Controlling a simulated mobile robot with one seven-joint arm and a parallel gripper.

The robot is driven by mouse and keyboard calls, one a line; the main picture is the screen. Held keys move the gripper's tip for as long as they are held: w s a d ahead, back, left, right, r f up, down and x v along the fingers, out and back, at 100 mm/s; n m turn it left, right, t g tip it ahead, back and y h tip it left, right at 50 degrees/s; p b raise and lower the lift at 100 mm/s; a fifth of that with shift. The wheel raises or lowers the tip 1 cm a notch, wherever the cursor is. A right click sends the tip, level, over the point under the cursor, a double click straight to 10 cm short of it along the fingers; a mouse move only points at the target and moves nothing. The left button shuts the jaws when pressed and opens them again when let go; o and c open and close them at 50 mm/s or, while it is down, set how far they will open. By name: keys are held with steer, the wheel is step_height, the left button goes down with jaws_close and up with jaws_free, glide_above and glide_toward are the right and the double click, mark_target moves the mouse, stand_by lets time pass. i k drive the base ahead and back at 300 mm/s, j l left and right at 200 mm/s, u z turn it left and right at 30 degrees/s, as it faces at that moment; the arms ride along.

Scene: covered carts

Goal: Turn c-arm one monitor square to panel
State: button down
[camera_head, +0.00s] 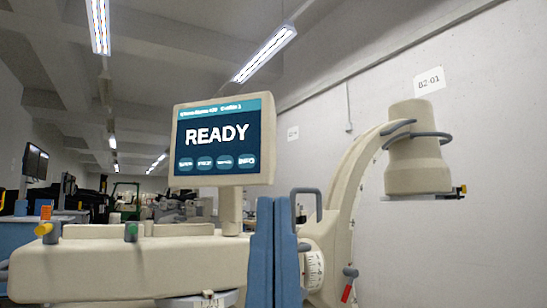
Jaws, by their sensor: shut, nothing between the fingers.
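The c-arm monitor (223,141) stands on a short beige post (231,212) at the right end of the beige control deck (130,268). Its lit screen reads READY above a row of several buttons. The screen faces mostly toward me.
A blue upright (275,255) stands close in front, right of the post, with a grey loop handle (317,205) beside it. The beige C-shaped arm (345,195) and its cylindrical head (417,160) rise at right before the wall. Carts and equipment crowd the left background.

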mark_target(228, 144)
steer(key=i+l, duration=0.2)
steer(key=i, duration=0.35)
steer(key=i+l+z, duration=0.1)
steer(key=i, duration=0.45)
steer(key=i+l, duration=0.25)
steer(key=i, duration=0.3)
